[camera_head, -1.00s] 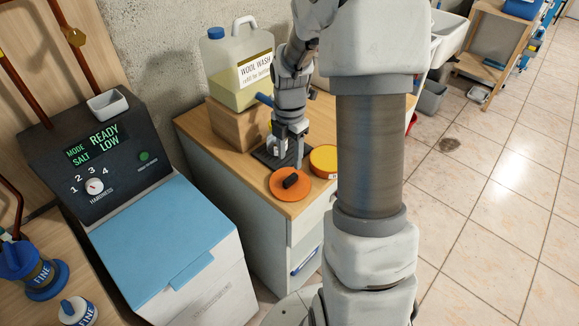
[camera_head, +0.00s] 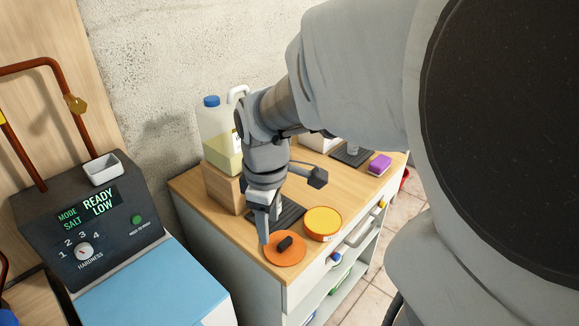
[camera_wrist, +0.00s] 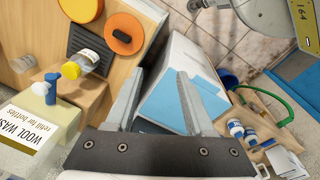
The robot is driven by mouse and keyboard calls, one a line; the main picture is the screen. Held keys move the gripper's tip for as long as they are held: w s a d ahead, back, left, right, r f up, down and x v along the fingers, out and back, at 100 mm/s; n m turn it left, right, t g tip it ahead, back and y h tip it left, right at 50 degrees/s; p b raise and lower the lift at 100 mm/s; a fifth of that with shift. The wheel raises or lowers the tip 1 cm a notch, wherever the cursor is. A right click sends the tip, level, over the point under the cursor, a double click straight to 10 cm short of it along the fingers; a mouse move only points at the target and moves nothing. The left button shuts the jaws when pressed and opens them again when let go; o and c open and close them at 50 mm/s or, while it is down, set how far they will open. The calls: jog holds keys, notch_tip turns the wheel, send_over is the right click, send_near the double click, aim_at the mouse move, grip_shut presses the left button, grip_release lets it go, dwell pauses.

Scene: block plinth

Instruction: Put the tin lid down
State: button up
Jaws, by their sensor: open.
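The tin lid (camera_head: 285,261), a flat orange disc with a black bar handle on top, lies on the wooden counter top (camera_head: 212,205) near its front edge. It also shows in the wrist view (camera_wrist: 121,46), at the upper left. An orange round tin with a yellow top (camera_head: 322,221) stands beside it on the right. My gripper (camera_head: 269,229) points down close to the lid's back left side in the head view. In the wrist view my gripper (camera_wrist: 160,73) has its fingers apart with nothing between them, and the lid lies outside them.
A dark ribbed mat (camera_head: 288,214) lies behind the lid. A wool wash jug (camera_head: 216,135) stands on a wooden block (camera_head: 221,187) at the back left. A purple block (camera_head: 379,165) sits farther right. A control box with a blue lid (camera_head: 160,286) stands left of the counter.

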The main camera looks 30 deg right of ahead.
jog(key=s+a+r+m+t, duration=0.4)
jog(key=s+r+m, duration=0.3)
jog(key=s+m, duration=0.1)
jog(key=shift+s+r+m, duration=0.3)
jog(key=shift+r+m, duration=0.1)
jog(key=shift+m, duration=0.1)
jog(key=shift+d, duration=0.15)
